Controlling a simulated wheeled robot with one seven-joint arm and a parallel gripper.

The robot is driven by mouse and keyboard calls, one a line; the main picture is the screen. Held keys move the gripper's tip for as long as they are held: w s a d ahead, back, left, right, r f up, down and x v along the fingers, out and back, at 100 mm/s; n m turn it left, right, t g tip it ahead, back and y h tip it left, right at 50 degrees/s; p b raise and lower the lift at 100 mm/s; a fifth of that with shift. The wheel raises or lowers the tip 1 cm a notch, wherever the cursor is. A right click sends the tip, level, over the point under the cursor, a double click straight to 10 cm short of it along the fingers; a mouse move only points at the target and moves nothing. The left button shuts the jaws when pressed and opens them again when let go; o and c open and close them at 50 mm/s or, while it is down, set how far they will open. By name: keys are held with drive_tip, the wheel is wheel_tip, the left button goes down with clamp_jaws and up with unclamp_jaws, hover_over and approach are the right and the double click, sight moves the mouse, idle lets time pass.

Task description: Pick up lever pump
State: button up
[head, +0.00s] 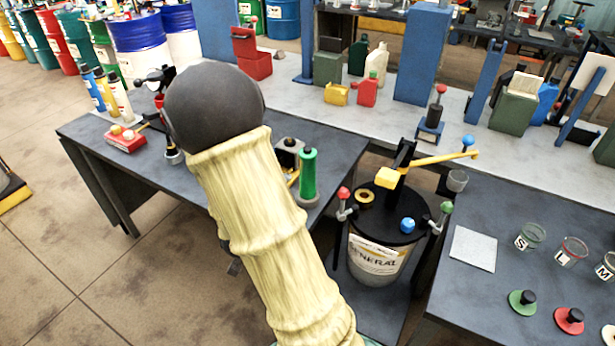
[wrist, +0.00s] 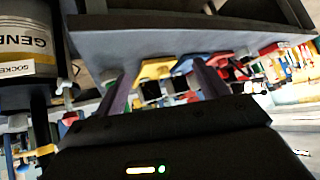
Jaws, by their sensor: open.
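The likeliest lever pump is the black upright with a long yellow lever (head: 430,161) on top of the black-lidded pail (head: 375,262) labelled GENERAL; I cannot be sure of its identity. The lever has a blue knob and points right. My arm crosses the middle of the head view, and my gripper is mostly hidden behind it. In the wrist view my gripper (wrist: 165,68) has its two dark fingers apart with nothing held between them. The pail also shows at the left edge of the wrist view (wrist: 28,45), beside my gripper and apart from it.
The right table (head: 440,300) holds glass jars (head: 531,237) and coloured lids (head: 522,303). Open floor lies at lower left.

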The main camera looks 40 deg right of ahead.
sight(305, 178)
drive_tip(key=d+h, duration=0.1)
drive_tip(key=d, duration=0.1)
drive_tip(key=d+f+m+h, duration=0.1)
drive_tip(key=d+h, duration=0.1)
drive_tip(key=d+m+t+h, duration=0.1)
drive_tip(key=d+h, duration=0.1)
drive_tip(key=d, duration=0.1)
drive_tip(key=shift+f, duration=0.3)
drive_tip(key=d+h, duration=0.1)
drive_tip(key=s+d+r+t+h, duration=0.1)
drive_tip(key=d+h, duration=0.1)
drive_tip(key=s+d+r+m+h+b, duration=0.1)
drive_tip(key=h, duration=0.1)
drive_tip(key=shift+s+d+r+t, duration=0.15)
drive_tip(key=shift+d+r+t, duration=0.05)
drive_tip(key=shift+t, duration=0.1)
drive_tip(key=shift+d+f+b, duration=0.1)
drive_tip(key=shift+f+b, duration=0.1)
drive_tip(key=shift+b, duration=0.45)
drive_tip(key=w+d+b, duration=0.1)
drive_tip(key=b, duration=0.4)
drive_tip(key=shift+w, duration=0.1)
drive_tip(key=b, duration=0.3)
drive_tip(key=shift+w+d, duration=0.1)
drive_tip(key=shift+d, duration=0.3)
